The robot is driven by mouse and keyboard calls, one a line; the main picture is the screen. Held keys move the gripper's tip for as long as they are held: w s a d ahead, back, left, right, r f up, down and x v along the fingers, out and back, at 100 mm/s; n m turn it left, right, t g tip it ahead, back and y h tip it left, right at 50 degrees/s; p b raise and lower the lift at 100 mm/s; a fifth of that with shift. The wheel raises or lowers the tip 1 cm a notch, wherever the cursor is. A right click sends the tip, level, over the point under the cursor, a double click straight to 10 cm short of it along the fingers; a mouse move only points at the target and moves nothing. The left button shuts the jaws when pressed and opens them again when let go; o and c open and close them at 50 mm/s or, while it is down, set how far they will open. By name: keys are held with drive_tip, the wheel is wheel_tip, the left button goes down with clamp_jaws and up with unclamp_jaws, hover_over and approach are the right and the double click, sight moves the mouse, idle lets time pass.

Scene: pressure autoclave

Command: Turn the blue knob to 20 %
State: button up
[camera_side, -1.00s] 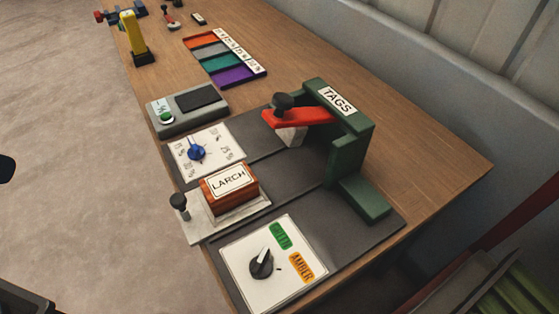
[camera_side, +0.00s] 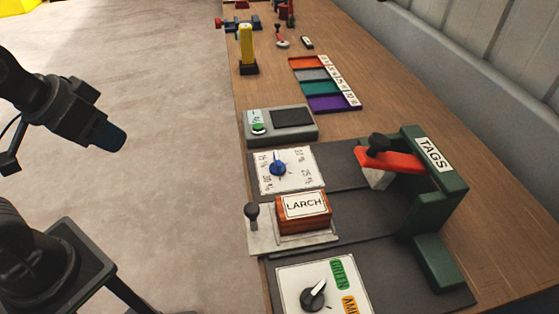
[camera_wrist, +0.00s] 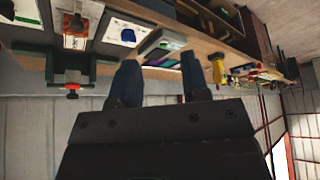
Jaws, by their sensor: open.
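The blue knob (camera_side: 278,168) sits on a white dial plate (camera_side: 303,184) with small percent labels around it. Its pointer seems to aim upward in the side view, but the exact reading is too small to tell. The knob also shows in the wrist view (camera_wrist: 128,35), where the scene appears upside down. My gripper (camera_side: 115,138) is left of the bench over the floor, well apart from the knob. In the wrist view its two dark blue fingers (camera_wrist: 160,85) are spread apart with nothing held between them.
A grey box with a green button (camera_side: 258,127) stands behind the dial. In front are a LARCH block (camera_side: 305,207), a black-knobbed slide (camera_side: 252,211) and a black selector (camera_side: 313,296). A red lever (camera_side: 392,160) on the green TAGS press (camera_side: 438,180) stands right. Coloured trays (camera_side: 322,87) lie farther back.

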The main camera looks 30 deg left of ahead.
idle(0.4)
drive_tip(key=w+r, duration=0.1)
drive_tip(key=w, duration=0.1)
drive_tip(key=w+d+r+n+g, duration=0.1)
drive_tip(key=w, duration=0.2)
drive_tip(key=w+r+n, duration=0.1)
drive_tip(key=w, duration=0.1)
drive_tip(key=shift+w+d+r+g+h, duration=0.2)
drive_tip(key=shift+d+r+g+h, duration=0.05)
drive_tip(key=shift+r+g+h, duration=0.15)
drive_tip(key=shift+c, duration=0.3)
drive_tip(key=n+g+h, duration=0.2)
drive_tip(key=n+g, duration=0.5)
hover_over(278, 159)
drive_tip(key=w+a, duration=0.4)
wheel_tip(278, 159, down, 12)
drive_tip(key=x, duration=1.3)
drive_tip(key=shift+s+d, duration=0.1)
drive_tip(key=shift+d, duration=0.15)
clamp_jaws()
